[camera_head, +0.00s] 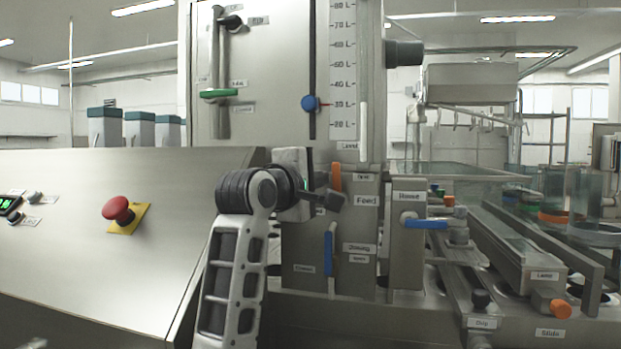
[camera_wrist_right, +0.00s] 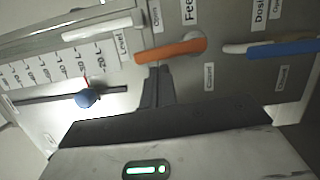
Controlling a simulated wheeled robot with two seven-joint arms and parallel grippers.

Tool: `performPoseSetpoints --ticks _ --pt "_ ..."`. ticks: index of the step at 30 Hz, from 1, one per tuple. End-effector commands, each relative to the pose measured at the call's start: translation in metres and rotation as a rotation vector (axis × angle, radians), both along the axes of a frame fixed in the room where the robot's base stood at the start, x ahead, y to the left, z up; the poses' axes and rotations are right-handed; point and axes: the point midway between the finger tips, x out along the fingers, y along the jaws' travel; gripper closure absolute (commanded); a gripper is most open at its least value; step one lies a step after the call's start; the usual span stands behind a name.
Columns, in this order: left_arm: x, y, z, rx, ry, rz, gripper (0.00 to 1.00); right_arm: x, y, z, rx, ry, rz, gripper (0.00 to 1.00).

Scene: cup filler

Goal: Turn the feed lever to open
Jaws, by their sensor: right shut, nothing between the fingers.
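The feed lever is an orange handle (camera_head: 336,177) beside the "Feed" label, standing upright in the head view. In the right wrist view, which is turned sideways, the orange feed lever (camera_wrist_right: 172,49) lies across the picture between the "Open" label (camera_wrist_right: 155,15) and the "Closed" label (camera_wrist_right: 209,77). My right gripper (camera_head: 334,199) is shut and empty, just beside the lever. Its fingertips (camera_wrist_right: 157,72) come close to the lever's lower edge in the wrist view; I cannot tell whether they touch. My left gripper is out of view.
A blue dosing lever (camera_head: 328,253) hangs below the feed lever. A blue-handled lever (camera_head: 425,224) sticks out to the right. A white handle (camera_head: 364,132) stands above, beside the level scale with its blue knob (camera_head: 310,104). A red stop button (camera_head: 117,209) is on the left panel.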

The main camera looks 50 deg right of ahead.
Motion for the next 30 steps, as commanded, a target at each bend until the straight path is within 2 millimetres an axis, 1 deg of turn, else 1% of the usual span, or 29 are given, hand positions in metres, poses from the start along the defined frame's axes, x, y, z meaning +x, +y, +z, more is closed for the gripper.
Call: performPoseSetpoints --ticks 7,11,16,23,26,29,30 --pt "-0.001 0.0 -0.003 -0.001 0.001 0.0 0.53 -0.001 0.0 -0.001 0.003 -0.009 0.0 1.0" --pt "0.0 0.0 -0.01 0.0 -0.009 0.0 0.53 -0.008 -0.003 -0.002 0.024 -0.06 0.0 1.0" --pt "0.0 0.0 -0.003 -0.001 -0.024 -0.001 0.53 -0.013 -0.005 0.002 0.035 -0.086 -0.003 1.0" --pt "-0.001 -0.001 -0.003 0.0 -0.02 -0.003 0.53 -0.014 -0.005 0.002 0.035 -0.086 -0.008 1.0" --pt "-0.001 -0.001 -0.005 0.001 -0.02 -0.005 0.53 -0.015 0.0 0.002 0.035 -0.086 -0.008 1.0" --pt "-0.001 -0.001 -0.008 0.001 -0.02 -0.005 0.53 -0.016 0.013 0.001 0.035 -0.087 -0.006 1.0" --pt "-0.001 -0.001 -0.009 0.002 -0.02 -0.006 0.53 -0.016 0.02 0.001 0.035 -0.088 -0.003 1.0"
